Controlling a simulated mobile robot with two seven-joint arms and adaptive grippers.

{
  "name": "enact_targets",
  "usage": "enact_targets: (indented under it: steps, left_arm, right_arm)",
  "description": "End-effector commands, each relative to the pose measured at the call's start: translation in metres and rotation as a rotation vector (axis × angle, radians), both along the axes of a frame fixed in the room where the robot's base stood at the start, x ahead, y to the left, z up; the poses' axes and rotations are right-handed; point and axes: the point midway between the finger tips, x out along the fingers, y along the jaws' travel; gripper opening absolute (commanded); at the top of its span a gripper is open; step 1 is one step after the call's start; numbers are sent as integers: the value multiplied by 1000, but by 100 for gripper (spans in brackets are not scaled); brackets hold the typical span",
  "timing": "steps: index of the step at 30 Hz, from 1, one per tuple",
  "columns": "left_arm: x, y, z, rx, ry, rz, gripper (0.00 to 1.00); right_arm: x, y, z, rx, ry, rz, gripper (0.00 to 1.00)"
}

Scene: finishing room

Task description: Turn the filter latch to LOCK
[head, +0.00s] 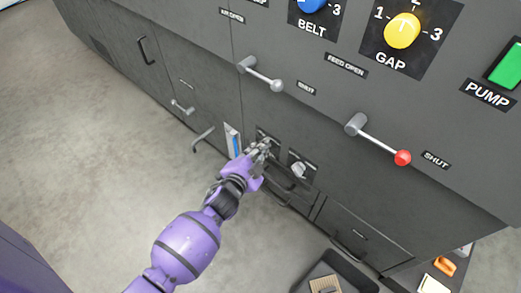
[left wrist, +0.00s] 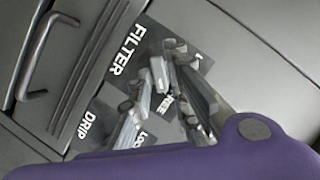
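The filter latch (left wrist: 159,74) is a light grey handle on a dark plate lettered FILTER (left wrist: 122,50) in the left wrist view. The word FREE shows beside it; other lettering on the plate is partly covered. My left gripper (left wrist: 160,85) is at the latch, with one finger on each side of it. I cannot tell whether the fingers touch the handle. In the head view my left gripper (head: 261,148) reaches the low front of the grey machine and hides most of the plate there. My right gripper is not in view.
A DRIP plate (left wrist: 86,124) lies close to the FILTER plate. A second light knob (head: 299,169) sits right of my gripper. Above are a grey-ended lever (head: 262,75) and a red-ended lever (head: 380,144). Drawer handles project nearby. A dark tray (head: 312,272) stands below.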

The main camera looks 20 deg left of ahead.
Motion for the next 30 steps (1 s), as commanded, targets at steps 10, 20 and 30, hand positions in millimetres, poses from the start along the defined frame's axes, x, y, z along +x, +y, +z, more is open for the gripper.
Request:
enact_targets:
  steps: [10, 20, 30]
  left_arm:
    - [0, 0, 0, -4, 2, 0, 0]
    - [1, 2, 6, -109, 39, -1, 0]
    - [2, 5, 8, -383, 139, -2, 0]
  right_arm:
    - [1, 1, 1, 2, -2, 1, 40]
    - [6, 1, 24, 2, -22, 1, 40]
    - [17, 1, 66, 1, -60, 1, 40]
